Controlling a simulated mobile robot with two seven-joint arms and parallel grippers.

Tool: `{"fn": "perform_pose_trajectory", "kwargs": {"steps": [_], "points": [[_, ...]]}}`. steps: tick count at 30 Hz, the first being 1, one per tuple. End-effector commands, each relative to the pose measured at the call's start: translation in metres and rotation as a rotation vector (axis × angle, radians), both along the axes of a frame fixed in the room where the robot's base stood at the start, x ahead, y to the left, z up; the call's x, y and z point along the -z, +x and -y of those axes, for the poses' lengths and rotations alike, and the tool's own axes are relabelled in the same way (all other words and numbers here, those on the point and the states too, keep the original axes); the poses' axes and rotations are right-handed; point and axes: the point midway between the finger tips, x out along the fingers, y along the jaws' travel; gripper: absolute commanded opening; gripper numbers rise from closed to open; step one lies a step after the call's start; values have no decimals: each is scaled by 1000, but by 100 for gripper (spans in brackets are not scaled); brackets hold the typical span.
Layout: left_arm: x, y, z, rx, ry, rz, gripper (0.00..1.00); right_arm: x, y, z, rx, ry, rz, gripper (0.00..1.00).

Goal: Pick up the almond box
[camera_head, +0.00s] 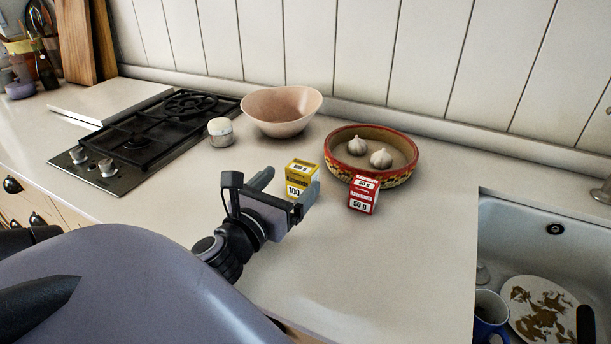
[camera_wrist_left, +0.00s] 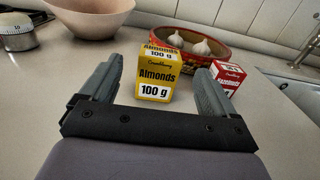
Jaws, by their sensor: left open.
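The almond box (camera_head: 300,170) is small and yellow with a white "100 g" label, and stands upright on the counter. In the left wrist view the almond box (camera_wrist_left: 158,75) faces me, just beyond and between the fingertips. My left gripper (camera_head: 286,184) is open and empty, close in front of the box; it also shows in the left wrist view (camera_wrist_left: 160,80). Its fingers hide the box's lower part in the head view. I cannot tell whether a finger touches it. My right gripper does not show.
A red 50 g box (camera_head: 363,194) stands just right of the almond box. Behind are a patterned bowl (camera_head: 399,174) with two garlic bulbs, a pink bowl (camera_head: 281,110) and a white timer (camera_head: 220,131). A gas hob (camera_head: 92,172) is left, a sink (camera_head: 507,222) right. The front counter is clear.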

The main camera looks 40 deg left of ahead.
Motion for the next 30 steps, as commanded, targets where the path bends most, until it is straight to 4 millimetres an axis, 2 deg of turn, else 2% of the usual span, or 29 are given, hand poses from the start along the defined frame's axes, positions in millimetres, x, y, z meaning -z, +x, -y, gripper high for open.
{"fn": "perform_pose_trajectory", "kwargs": {"steps": [5, 16, 27, 29, 30], "points": [[-2, 12, -3, 0, 4, 2, 89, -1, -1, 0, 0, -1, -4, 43], [-4, 51, -14, 1, 4, 1, 89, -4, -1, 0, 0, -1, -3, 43], [-3, 57, -15, 2, 3, -1, 89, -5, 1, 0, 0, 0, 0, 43], [-3, 57, -15, 2, 3, -1, 73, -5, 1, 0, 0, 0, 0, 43], [-3, 57, -15, 2, 3, 0, 60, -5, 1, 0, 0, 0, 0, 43]]}}
